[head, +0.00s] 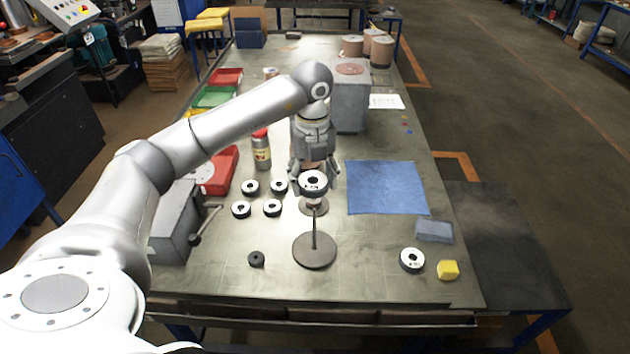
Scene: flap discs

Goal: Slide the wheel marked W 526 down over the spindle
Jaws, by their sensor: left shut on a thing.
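My left gripper (314,172) is shut on a wheel (313,187), a dark disc with a white face and a dark centre hole. Its marking is too small to read. The spindle (314,232) is a thin upright rod on a round brown-grey base (315,255) near the table's front. The held wheel is above the table and behind the spindle in the picture, apart from the rod. Several similar wheels lie flat to the left, one of them here (241,209). Another wheel (412,259) lies at the front right. My right gripper is not in view.
A small black knob (256,259) is left of the spindle base. A blue cloth (388,187), grey block (434,231) and yellow block (448,270) are to the right. A bottle (261,152) stands behind the wheels.

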